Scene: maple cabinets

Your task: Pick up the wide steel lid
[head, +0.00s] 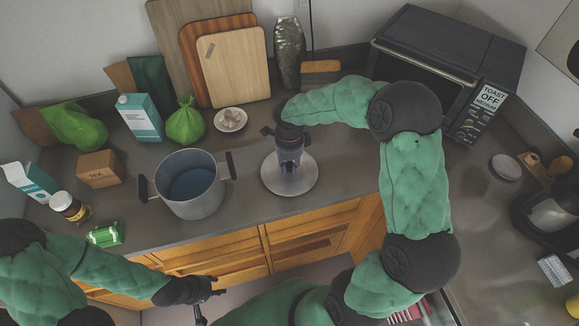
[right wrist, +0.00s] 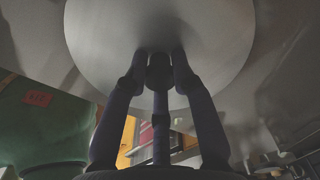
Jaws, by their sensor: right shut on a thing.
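The wide steel lid (head: 304,187) is a pale round disc on or just above the counter, right of the pot; I cannot tell whether it touches the counter. My right gripper (head: 289,165) points down at its middle and is shut on it, hiding the knob. In the right wrist view the lid (right wrist: 110,40) fills the upper middle, with my right gripper's fingers (right wrist: 160,75) meeting at its centre. My left gripper (head: 208,297) is low in the head view, in front of the cabinets, away from the lid; its jaw state is unclear.
A steel pot (head: 188,185) with dark handles stands left of the lid. A small plate (head: 230,121) and cutting boards (head: 235,68) are behind. A toaster oven (head: 445,65) is at back right.

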